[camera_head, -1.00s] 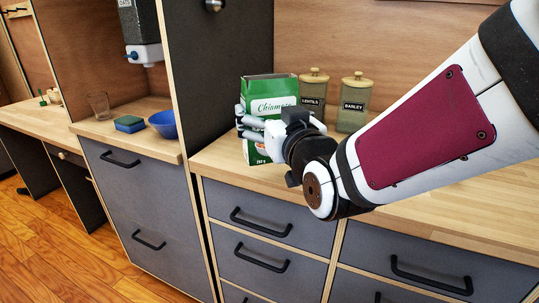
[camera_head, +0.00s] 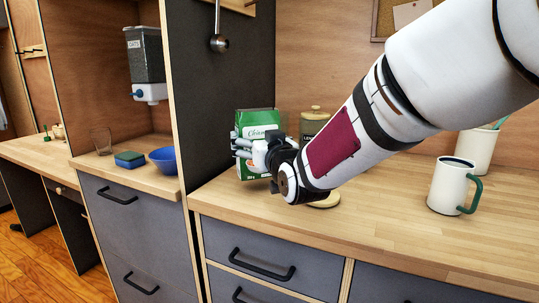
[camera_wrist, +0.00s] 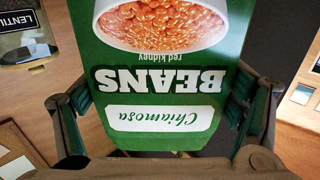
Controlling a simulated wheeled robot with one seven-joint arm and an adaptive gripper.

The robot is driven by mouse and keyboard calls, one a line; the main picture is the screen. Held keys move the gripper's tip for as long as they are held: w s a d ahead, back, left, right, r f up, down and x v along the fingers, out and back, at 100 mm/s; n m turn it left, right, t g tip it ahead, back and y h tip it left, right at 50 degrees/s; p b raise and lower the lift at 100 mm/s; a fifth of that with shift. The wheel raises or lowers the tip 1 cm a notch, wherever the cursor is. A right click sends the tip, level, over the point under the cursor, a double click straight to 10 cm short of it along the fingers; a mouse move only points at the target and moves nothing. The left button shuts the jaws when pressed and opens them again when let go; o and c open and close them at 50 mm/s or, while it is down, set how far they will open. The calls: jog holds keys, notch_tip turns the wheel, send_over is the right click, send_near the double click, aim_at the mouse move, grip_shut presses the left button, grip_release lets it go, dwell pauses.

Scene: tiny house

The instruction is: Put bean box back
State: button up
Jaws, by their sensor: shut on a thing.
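The bean box (camera_head: 257,122) is green with a white Chiamosa label, at the back left of the wooden counter beside the dark side panel. In the wrist view the bean box (camera_wrist: 160,95) fills the middle, with its BEANS lettering upside down and a bowl of beans pictured. My gripper (camera_head: 247,146) is shut on the box, with fingers along its two sides; they also show in the wrist view. I cannot tell whether the box's base touches the counter (camera_head: 400,245).
A lentils jar (camera_head: 313,124) stands just right of the box. A pale round object (camera_head: 326,201) lies partly behind my arm. A white mug (camera_head: 450,186) and a white container (camera_head: 477,150) stand at the right. A blue bowl (camera_head: 163,160) and sponge (camera_head: 129,159) are left of the panel.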

jog(key=shift+w+a, duration=0.15)
jog(key=shift+w, duration=0.35)
jog(key=shift+f+b, duration=0.55)
jog(key=shift+f, duration=1.25)
jog(key=shift+f, duration=0.15)
jog(key=o, duration=1.1)
